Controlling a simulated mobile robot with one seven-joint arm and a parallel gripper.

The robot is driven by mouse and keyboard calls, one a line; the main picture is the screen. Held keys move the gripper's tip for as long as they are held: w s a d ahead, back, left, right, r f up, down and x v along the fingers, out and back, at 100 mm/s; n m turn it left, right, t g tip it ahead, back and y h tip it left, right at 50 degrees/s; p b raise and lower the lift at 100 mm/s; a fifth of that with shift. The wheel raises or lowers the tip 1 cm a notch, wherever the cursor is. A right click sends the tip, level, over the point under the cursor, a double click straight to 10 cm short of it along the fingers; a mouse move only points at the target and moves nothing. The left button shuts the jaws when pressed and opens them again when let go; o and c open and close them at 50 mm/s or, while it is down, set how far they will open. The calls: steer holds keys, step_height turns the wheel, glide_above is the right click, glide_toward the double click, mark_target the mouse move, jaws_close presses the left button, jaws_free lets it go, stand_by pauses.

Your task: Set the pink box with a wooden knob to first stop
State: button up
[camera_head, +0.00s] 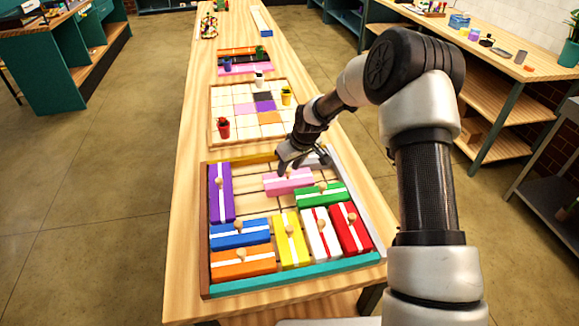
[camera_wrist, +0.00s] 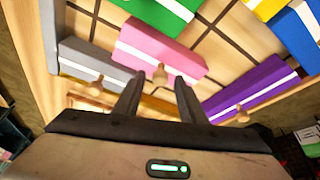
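The pink box (camera_head: 289,184) has a white stripe and a wooden knob. It lies flat in the upper middle of a sliding-block tray (camera_head: 205,270). In the wrist view the pink box (camera_wrist: 150,45) is straight ahead, with its knob (camera_wrist: 160,73) on the near side. My gripper (camera_head: 290,170) is over the far side of the pink box. In the wrist view my gripper (camera_wrist: 158,80) has its two fingers apart, with the knob showing between the tips and a gap on each side. My gripper hides part of the box in the head view.
A green box (camera_head: 322,195) lies just below right of the pink one, and a purple box (camera_head: 221,192) stands along the left wall. A grey box (camera_wrist: 85,65) is beside it. Blue, orange, yellow, white and red boxes fill the near part. Bare grid (camera_head: 248,195) lies left of the pink box.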

jaws_close()
steer(key=d, duration=0.3)
steer(key=w+d+b, duration=0.1)
steer(key=d, duration=0.5)
steer(key=shift+w+d, duration=0.1)
steer(key=shift+w, duration=0.3)
jaws_free()
steer(key=shift+d, duration=0.15)
steer(key=shift+r+b, duration=0.15)
steer(key=shift+b, duration=0.15)
